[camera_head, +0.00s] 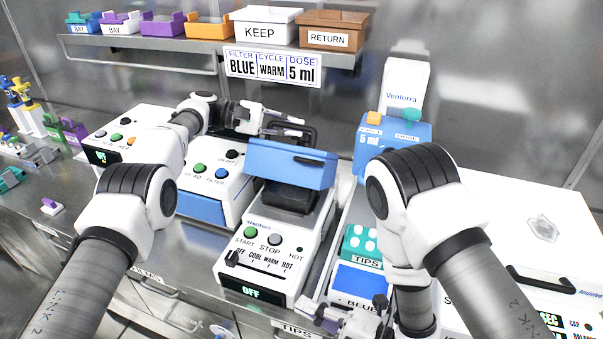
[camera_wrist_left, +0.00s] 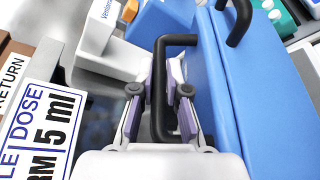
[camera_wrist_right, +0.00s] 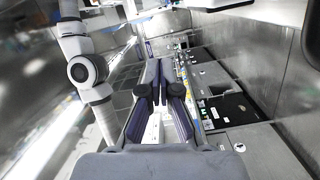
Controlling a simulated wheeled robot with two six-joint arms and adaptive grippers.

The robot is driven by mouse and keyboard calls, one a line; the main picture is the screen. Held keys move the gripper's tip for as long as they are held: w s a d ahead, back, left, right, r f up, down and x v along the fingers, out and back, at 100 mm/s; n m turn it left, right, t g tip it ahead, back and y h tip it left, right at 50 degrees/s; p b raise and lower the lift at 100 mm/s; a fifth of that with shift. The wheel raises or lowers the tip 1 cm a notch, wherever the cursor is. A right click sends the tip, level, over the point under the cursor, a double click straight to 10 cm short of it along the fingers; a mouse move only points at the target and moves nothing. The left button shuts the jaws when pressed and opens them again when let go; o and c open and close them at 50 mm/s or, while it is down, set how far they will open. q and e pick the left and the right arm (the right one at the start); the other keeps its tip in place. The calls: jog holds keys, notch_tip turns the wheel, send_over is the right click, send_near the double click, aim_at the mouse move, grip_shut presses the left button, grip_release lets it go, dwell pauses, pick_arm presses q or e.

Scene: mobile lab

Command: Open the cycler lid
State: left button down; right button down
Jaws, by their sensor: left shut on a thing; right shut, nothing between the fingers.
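The cycler (camera_head: 275,235) is a white machine with a blue lid (camera_head: 285,162), which stands raised and tilted above the dark block (camera_head: 290,198) in its body. My left gripper (camera_head: 292,126) is behind the lid's upper edge. In the left wrist view my left gripper (camera_wrist_left: 172,72) is shut on a black loop handle (camera_wrist_left: 160,95) beside the large blue lid (camera_wrist_left: 225,95). A second black handle shows on the lid. My right gripper (camera_head: 350,318) is low at the front, shut and empty; it also shows in the right wrist view (camera_wrist_right: 160,75).
A white machine with a blue front (camera_head: 205,185) stands left of the cycler. A teal tip box (camera_head: 362,243) and blue tray lie to its right. A blue Ventorra device (camera_head: 390,135) is behind these. A shelf (camera_head: 150,42) with bins hangs above.

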aim_at(294, 153)
jog(key=w+d+r+n+t+y, duration=0.15)
jog(key=w+r+n, duration=0.25)
jog(key=w, duration=0.4)
jog(key=w+d+r+n+t, duration=0.2)
jog(key=w+r+n+t, duration=0.15)
jog(key=w, duration=0.35)
pick_arm(q)
jog(key=shift+d, duration=0.1)
pick_arm(e)
jog(key=w+a+r, duration=0.5)
jog(key=w, duration=0.3)
jog(key=shift+a+n+g, duration=0.25)
jog(key=shift+n+g, duration=0.05)
jog(key=shift+n, duration=0.05)
jog(key=shift+w+r, duration=0.15)
jog(key=shift+r, duration=0.05)
